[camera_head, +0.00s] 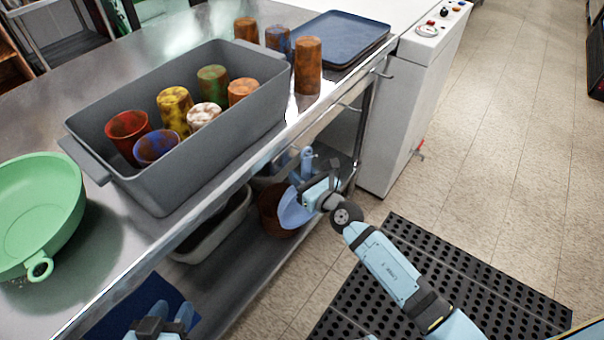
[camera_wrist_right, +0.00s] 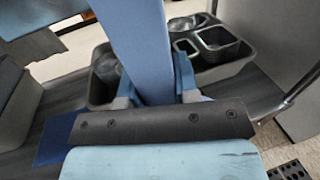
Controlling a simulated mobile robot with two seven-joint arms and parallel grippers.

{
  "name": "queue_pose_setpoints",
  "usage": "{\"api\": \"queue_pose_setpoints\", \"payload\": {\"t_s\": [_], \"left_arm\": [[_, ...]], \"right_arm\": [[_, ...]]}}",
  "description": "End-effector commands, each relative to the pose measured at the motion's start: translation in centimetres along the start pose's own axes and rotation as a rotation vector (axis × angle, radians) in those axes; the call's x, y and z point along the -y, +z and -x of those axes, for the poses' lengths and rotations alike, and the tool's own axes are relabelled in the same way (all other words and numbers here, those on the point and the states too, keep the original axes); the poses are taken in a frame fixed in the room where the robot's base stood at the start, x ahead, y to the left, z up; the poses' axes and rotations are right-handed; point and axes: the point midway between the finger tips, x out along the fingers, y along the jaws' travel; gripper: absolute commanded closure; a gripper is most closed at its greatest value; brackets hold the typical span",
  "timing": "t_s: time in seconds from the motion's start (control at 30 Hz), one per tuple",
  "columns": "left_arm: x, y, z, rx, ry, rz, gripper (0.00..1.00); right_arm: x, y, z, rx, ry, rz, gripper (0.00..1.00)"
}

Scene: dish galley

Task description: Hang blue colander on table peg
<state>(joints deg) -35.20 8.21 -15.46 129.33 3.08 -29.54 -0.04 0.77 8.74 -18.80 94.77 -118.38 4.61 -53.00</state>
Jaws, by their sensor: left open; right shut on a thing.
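My right gripper (camera_head: 310,196) is beside the open lower part of the steel table (camera_head: 110,262), below its front edge. It is shut on a blue piece, the blue colander (camera_head: 294,212), which shows only in part. In the right wrist view the blue colander (camera_wrist_right: 143,45) rises as a narrow band between the fingers of the right gripper (camera_wrist_right: 155,92). Thin metal pegs stick out from the table's front edge, one near the right corner (camera_head: 383,74) and one further left (camera_head: 350,108); nothing is seen hanging on them. My left gripper (camera_head: 162,318) is open and empty at the bottom edge.
A grey bin (camera_head: 225,140) of coloured cups stands on the table. A green colander (camera_head: 45,205) lies left, blue trays (camera_head: 342,38) at the back right. Grey tubs (camera_head: 215,228) and a brown round vessel (camera_head: 273,210) are on the lower shelf. A white machine (camera_head: 395,120) adjoins the table.

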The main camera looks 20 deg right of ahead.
Motion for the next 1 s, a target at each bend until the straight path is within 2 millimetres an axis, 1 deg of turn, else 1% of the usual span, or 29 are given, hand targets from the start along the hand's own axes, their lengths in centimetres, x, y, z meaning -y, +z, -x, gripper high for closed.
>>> {"api": "queue_pose_setpoints", "payload": {"t_s": [0.3,0.33,0.43,0.47,0.77,0.87,0.97,1.0], "left_arm": [[0.0,0.0,0.0,0.0,0.0,0.0,0.57],[0.0,0.0,0.0,0.0,0.0,0.0,0.57],[0.0,0.0,0.0,0.0,0.0,0.0,0.57],[0.0,0.0,0.0,0.0,0.0,0.0,0.57],[0.0,0.0,0.0,0.0,0.0,-0.001,0.57],[0.0,-0.1,0.1,0.001,-0.001,-0.001,0.57],[0.0,-0.2,0.1,0.003,-0.002,-0.002,0.57],[0.1,-0.2,0.1,0.004,-0.003,-0.003,0.57]], "right_arm": [[0.0,0.0,0.0,0.0,0.0,0.0,0.96],[0.0,0.0,0.0,0.0,0.0,0.0,0.69],[0.0,0.0,0.0,0.0,0.0,0.0,0.46],[0.0,0.0,0.0,0.0,0.0,0.0,0.41],[0.0,0.0,0.2,-0.001,0.0,0.0,0.41],[0.0,-0.1,1.1,-0.002,0.0,0.0,0.41],[0.0,0.0,2.7,-0.003,0.0,0.001,0.41],[0.0,-0.1,3.6,-0.004,0.0,0.001,0.41]]}}
